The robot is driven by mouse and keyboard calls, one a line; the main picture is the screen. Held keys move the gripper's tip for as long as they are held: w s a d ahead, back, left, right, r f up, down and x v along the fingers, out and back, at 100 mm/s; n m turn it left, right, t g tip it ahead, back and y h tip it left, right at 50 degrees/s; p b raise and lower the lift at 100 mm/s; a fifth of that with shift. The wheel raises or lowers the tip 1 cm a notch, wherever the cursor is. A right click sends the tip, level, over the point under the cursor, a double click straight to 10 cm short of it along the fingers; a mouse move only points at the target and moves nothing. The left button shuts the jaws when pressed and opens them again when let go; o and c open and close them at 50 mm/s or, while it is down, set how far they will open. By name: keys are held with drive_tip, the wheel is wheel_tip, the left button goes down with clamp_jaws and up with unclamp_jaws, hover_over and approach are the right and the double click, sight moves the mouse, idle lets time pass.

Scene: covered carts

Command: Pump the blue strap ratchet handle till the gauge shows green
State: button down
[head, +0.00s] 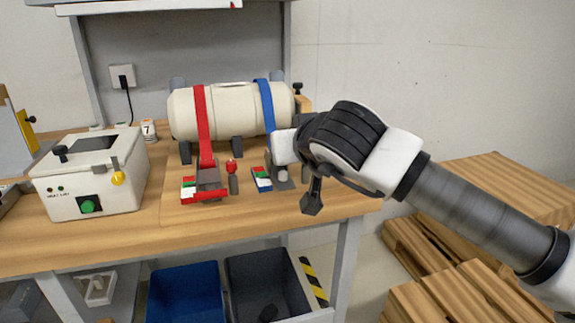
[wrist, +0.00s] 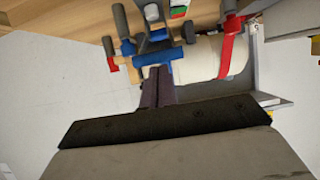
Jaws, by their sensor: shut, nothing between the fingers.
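A cream tank (head: 232,112) lies on the wooden bench with a blue strap (head: 267,105) and a red strap (head: 202,125) over it. The blue strap's ratchet (head: 280,178) is at the bench's front right, partly hidden by my arm. Its small gauge (head: 262,180) shows green, white and red patches; I cannot tell its reading. In the wrist view the blue handle (wrist: 158,57) lies across just beyond my fingertips. My gripper (head: 312,205) is shut and empty, pointing down at the right of the ratchet. Its dark fingers (wrist: 157,76) overlap the handle's edge in the wrist view; contact is unclear.
The red ratchet (head: 210,194) and a red-topped knob (head: 232,172) stand left of the blue one. Bins (head: 185,292) sit below. Wooden pallets (head: 505,185) stand at right.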

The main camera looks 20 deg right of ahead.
drive_tip(key=shift+s+f+t+b, duration=0.3)
drive_tip(key=shift+f+t+b, duration=0.4)
drive_tip(key=shift+b, duration=1.05)
drive_tip(key=shift+s+f+t+b, duration=0.35)
drive_tip(key=shift+f+b, duration=0.6)
drive_tip(key=shift+b, duration=0.85)
drive_tip(key=shift+s+f+t+b, duration=0.2)
drive_tip(key=shift+f+t+b, duration=0.55)
drive_tip(key=shift+b, duration=1)
drive_tip(key=f+b, duration=0.1)
drive_tip(key=b, duration=0.2)
drive_tip(key=shift+s+f, duration=0.1)
drive_tip(key=shift+s, duration=0.05)
drive_tip(key=shift+f, duration=0.1)
